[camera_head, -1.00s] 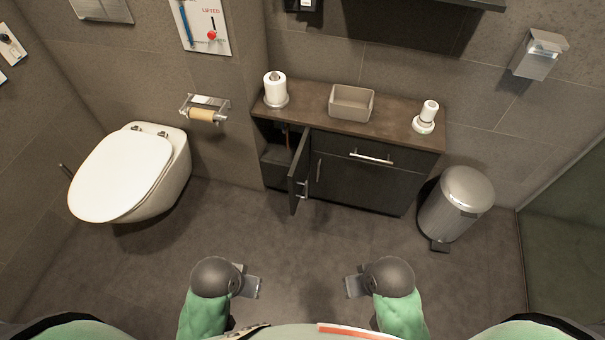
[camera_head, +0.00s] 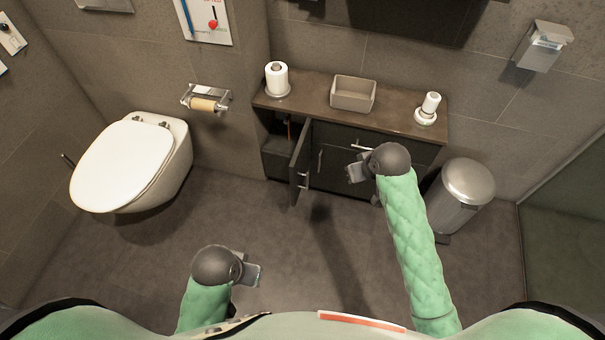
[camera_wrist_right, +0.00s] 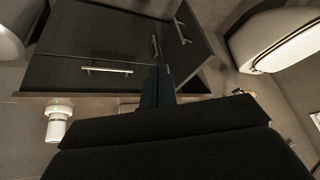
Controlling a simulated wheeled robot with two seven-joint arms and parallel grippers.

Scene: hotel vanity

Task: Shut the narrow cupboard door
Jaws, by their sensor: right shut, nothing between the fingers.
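The narrow cupboard door (camera_head: 299,163) stands swung open at the left end of the dark vanity, with its handle (camera_head: 303,180) facing right. The cupboard opening (camera_head: 277,142) behind it shows a dark inside. The open door also appears in the right wrist view (camera_wrist_right: 193,40), to the right of the closed fronts. My right gripper (camera_head: 354,172) is shut and empty, in front of the vanity and to the right of the door, apart from it. My left gripper (camera_head: 252,274) is low in front of my body, away from the vanity; its finger gap is not clear.
The vanity top (camera_head: 315,104) carries a paper roll, a beige basin (camera_head: 353,93) and a white dispenser (camera_head: 427,108). A steel bin (camera_head: 464,190) stands right of the vanity, a toilet (camera_head: 130,165) to its left. The floor before the door is clear.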

